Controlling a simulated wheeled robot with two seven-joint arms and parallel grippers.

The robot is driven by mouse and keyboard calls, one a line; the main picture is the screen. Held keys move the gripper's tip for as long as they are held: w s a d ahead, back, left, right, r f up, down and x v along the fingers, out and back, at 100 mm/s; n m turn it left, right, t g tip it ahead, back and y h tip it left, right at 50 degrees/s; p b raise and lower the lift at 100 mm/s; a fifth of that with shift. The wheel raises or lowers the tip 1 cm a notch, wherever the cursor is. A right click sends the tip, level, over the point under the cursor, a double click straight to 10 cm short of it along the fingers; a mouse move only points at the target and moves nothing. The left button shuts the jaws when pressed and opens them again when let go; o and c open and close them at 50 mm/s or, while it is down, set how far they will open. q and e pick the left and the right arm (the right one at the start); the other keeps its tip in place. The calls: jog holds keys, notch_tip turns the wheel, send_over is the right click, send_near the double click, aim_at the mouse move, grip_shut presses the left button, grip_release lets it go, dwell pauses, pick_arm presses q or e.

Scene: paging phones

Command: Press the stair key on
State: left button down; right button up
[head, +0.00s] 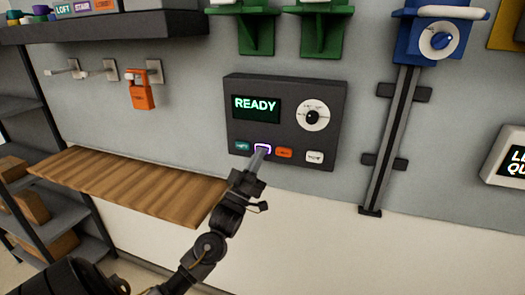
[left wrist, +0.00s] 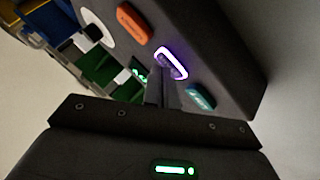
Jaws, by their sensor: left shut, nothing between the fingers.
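A dark panel (head: 237,133) on the wall has a row of coloured keys, a round dial and a screen reading "READY". The stair key (head: 262,149) is the second from the left, with a glowing purple-white rim; it glows in the left wrist view too (left wrist: 171,62). My left gripper (head: 257,157) is shut and empty, its tips at the lower edge of this key. In the left wrist view the left gripper (left wrist: 156,88) points at the panel near the key. I cannot tell whether the tips touch it. My right gripper is not in view.
A teal key (head: 242,146) and an orange key (head: 284,153) flank the stair key; a white key (head: 315,157) is farther right. A wooden shelf (head: 130,182) lies at lower left. Green brackets (head: 257,35) are above; a vertical rail (head: 391,140) stands right.

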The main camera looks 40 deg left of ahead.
pick_arm(q)
jog(key=shift+s+d, duration=0.1)
jog(key=shift+s, duration=0.3)
jog(key=shift+d, duration=0.1)
jog(key=s+d+p, duration=0.2)
jog(key=s, duration=0.3)
jog(key=shift+s, duration=0.35)
dwell(0.5)
